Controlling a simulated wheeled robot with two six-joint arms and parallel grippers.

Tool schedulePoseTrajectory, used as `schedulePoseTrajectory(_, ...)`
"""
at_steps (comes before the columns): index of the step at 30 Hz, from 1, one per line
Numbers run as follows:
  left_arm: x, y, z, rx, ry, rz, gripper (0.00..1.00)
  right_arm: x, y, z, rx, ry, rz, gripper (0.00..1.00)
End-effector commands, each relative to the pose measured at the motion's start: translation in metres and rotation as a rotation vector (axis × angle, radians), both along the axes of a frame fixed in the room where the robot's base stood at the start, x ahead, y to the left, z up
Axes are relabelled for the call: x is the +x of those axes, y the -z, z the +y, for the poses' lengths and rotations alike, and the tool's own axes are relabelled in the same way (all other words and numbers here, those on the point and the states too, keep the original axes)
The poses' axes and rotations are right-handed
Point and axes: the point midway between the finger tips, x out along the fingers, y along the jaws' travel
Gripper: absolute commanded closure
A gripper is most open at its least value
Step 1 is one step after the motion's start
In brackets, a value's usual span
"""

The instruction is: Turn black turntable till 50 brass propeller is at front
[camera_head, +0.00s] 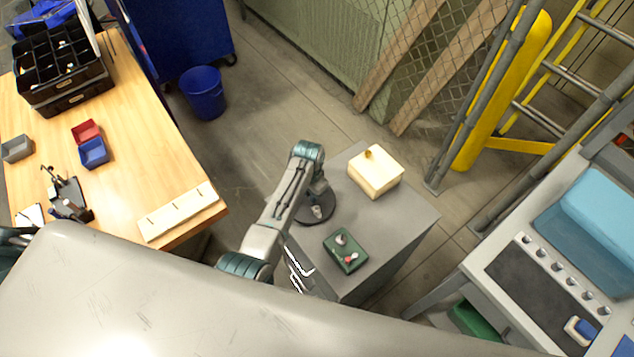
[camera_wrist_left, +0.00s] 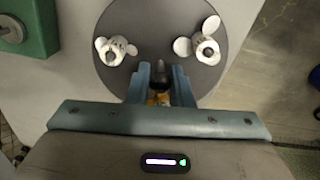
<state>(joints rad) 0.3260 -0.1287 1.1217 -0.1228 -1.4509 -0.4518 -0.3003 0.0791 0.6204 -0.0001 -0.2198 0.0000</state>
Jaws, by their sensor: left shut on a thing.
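The black turntable (camera_head: 303,217) is a dark round disc on the grey cabinet top, partly covered by my left arm in the head view. In the left wrist view the disc (camera_wrist_left: 165,30) carries two pale propellers, one at left (camera_wrist_left: 112,52) and one at right (camera_wrist_left: 204,48). My left gripper (camera_wrist_left: 160,74) is over the near edge of the disc, its fingers shut on a dark peg (camera_wrist_left: 158,78). A small brass-coloured piece (camera_wrist_left: 160,98) shows low between the fingers, mostly hidden. I cannot read any number on the propellers. My right gripper is not in view.
On the cabinet top (camera_head: 398,222), a cream box (camera_head: 378,178) with a brass knob stands behind the turntable, and a green box (camera_head: 348,258) with a silver and a red knob stands in front. A wooden workbench (camera_head: 140,140) is at left, yellow steps (camera_head: 500,90) at right.

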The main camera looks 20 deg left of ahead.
Motion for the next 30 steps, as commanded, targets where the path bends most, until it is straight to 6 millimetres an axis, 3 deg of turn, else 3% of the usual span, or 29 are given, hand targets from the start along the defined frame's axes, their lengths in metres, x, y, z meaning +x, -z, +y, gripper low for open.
schedulePoseTrajectory(14, -0.0002, 0.0003, 0.0002, 0.0, 0.077, 0.001, 1.0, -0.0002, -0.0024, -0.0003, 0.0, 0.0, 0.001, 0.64)
schedulePoseTrajectory(22, -0.0003, 0.0003, 0.0001, 0.001, 0.324, 0.001, 1.0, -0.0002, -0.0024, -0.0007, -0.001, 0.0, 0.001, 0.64)
schedulePoseTrajectory(30, -0.0002, 0.0003, 0.0001, 0.001, 0.364, 0.001, 1.0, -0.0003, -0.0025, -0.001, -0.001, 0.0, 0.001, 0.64)
